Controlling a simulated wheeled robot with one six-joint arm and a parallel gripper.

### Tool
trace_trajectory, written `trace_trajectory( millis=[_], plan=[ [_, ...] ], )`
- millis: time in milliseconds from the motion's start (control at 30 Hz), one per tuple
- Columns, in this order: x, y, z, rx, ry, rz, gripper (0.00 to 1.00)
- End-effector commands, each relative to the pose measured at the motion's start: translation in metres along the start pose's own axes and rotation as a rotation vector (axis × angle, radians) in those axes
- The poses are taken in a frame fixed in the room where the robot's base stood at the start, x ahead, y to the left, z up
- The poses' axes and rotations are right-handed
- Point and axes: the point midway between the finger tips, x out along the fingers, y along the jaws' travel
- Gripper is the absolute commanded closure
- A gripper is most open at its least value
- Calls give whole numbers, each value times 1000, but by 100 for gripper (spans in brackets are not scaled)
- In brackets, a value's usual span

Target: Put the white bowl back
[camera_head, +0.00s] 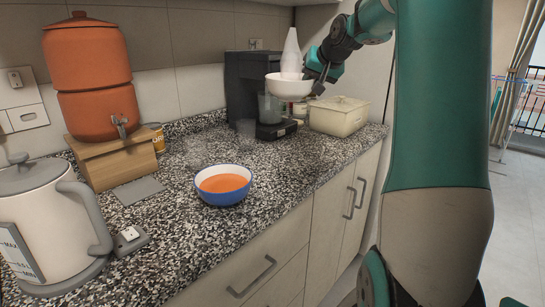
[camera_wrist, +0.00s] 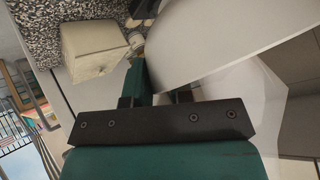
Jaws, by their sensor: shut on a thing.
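The white bowl (camera_head: 287,88) is in the air above the counter, in front of the black coffee machine (camera_head: 243,90), and looks about upright. My gripper (camera_head: 312,80) is shut on its right side in the head view. In the wrist view the bowl (camera_wrist: 215,40) fills the upper right as a large pale curved surface. My gripper (camera_wrist: 160,95) shows there with its jaws at the bowl's edge. The fingertips are partly hidden by the bowl.
A blue bowl of orange soup (camera_head: 223,185) stands mid-counter. A cream box (camera_head: 340,116) sits right of the coffee machine. A clay water dispenser (camera_head: 90,80) and a kettle (camera_head: 45,220) stand on the left. The speckled counter (camera_head: 270,160) is bare between the soup bowl and cream box.

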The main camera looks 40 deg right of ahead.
Motion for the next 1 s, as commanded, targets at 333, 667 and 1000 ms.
trace_trajectory(
  millis=[333, 667, 1000],
  plan=[
    [40, 17, 38, 1, -4, -3, 100],
    [95, 45, 90, 1, -1, -2, 100],
    [119, 58, 113, 3, -1, -1, 100]
  ],
)
